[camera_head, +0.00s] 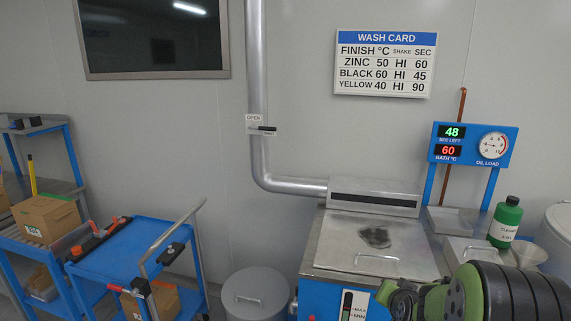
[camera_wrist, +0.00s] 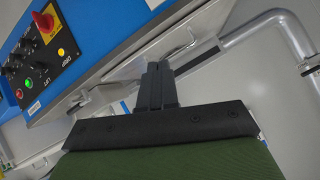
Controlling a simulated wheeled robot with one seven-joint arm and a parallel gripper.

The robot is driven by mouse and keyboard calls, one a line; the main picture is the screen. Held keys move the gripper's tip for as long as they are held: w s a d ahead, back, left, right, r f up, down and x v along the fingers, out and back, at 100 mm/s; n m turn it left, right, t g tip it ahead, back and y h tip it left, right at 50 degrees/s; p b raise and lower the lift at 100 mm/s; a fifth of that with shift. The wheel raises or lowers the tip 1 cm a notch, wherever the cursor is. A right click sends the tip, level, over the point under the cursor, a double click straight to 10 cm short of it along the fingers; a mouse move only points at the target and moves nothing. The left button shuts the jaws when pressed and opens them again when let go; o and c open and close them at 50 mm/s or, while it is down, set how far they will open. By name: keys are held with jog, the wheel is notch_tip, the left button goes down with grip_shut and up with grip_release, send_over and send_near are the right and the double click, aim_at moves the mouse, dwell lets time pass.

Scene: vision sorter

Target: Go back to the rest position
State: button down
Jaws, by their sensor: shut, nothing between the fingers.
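My gripper (camera_wrist: 157,84) shows in the wrist view, its dark fingers together with nothing between them. It points toward the front of a blue machine and a bent grey pipe, apart from both as far as I can tell. In the head view my green and black arm is at the lower right, in front of the wash machine (camera_head: 372,239). The gripper's fingers cannot be made out there. The machine's metal lid is down and has a dark patch on it.
A control panel (camera_wrist: 40,55) with a red knob is at the wrist view's upper left. In the head view, a blue cart (camera_head: 127,252) and a grey lidded bin (camera_head: 256,292) stand left of the machine.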

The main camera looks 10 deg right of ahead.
jog(key=s+a+r+n+g+y, duration=0.15)
jog(key=s+a+r+n, duration=0.35)
jog(key=a, duration=0.6)
jog(key=s+a+r+n+g+y, duration=0.1)
jog(key=s+a, duration=0.4)
jog(key=s, duration=0.5)
jog(key=s+a+r+n+g+y, duration=0.1)
jog(key=s+a+r+n+g, duration=0.1)
jog(key=s+a, duration=0.4)
jog(key=s+r+n, duration=0.1)
jog(key=s, duration=0.3)
jog(key=shift+n, duration=0.3)
jog(key=shift+s+r, duration=0.1)
dwell(4.5)
